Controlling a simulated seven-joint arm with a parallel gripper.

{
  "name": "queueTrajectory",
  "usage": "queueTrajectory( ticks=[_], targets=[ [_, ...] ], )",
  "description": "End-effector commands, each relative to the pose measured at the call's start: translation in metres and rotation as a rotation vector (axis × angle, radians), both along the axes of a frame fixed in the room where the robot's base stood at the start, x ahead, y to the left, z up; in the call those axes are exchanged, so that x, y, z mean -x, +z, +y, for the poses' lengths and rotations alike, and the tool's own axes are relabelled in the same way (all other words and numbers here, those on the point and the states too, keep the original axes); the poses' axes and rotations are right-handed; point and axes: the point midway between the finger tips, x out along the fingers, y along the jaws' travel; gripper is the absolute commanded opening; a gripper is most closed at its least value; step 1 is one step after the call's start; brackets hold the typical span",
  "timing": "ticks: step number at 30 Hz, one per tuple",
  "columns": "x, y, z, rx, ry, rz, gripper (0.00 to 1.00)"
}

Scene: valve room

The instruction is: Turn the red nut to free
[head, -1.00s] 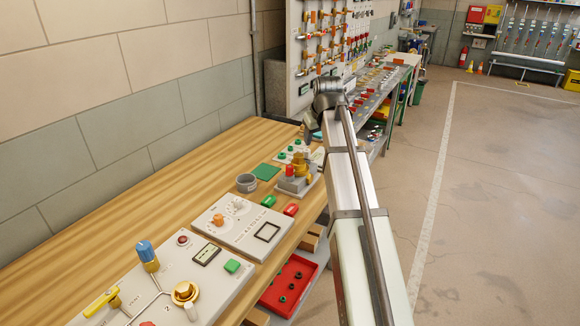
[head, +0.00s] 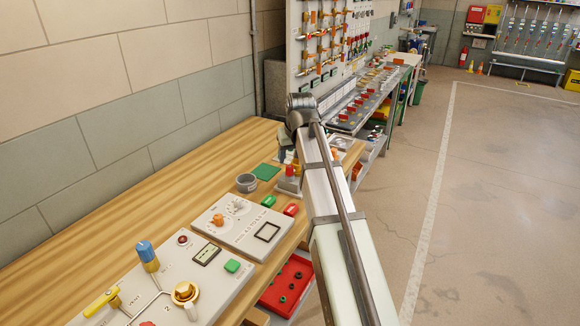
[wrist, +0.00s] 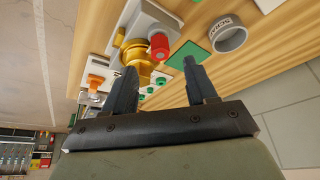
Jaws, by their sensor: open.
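The red nut (wrist: 159,46) shows in the wrist view as a short red cylinder on a grey block, beside a brass fitting (wrist: 135,54). It also shows in the head view as a small red piece (head: 291,171) on the grey block at the bench's right edge, left of my arm. My gripper (wrist: 157,69) is open and empty. Its two dark fingers point toward the nut's area, and the nut appears beyond and between the fingertips, apart from them. In the head view my arm hides the brass fitting and most of the gripper.
A grey ring (head: 246,182) and a green square (head: 265,171) lie left of the nut's block. A dial panel (head: 242,225), green and red blocks, and a larger valve panel (head: 165,285) sit nearer. The wooden bench top by the wall is clear.

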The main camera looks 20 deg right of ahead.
Motion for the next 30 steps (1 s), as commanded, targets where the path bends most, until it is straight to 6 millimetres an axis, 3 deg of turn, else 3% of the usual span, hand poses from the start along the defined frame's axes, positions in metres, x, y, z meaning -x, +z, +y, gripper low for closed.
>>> queueTrajectory(
  ticks=[6,13,27,30],
  targets=[
    [-0.012,-0.030,0.000,0.000,0.001,0.001,0.57],
    [-0.021,-0.050,0.000,0.000,0.001,0.000,0.57],
    [-0.024,-0.057,0.000,0.000,0.001,-0.001,0.57],
    [-0.024,-0.057,0.000,0.000,0.001,-0.001,0.48]
  ],
)
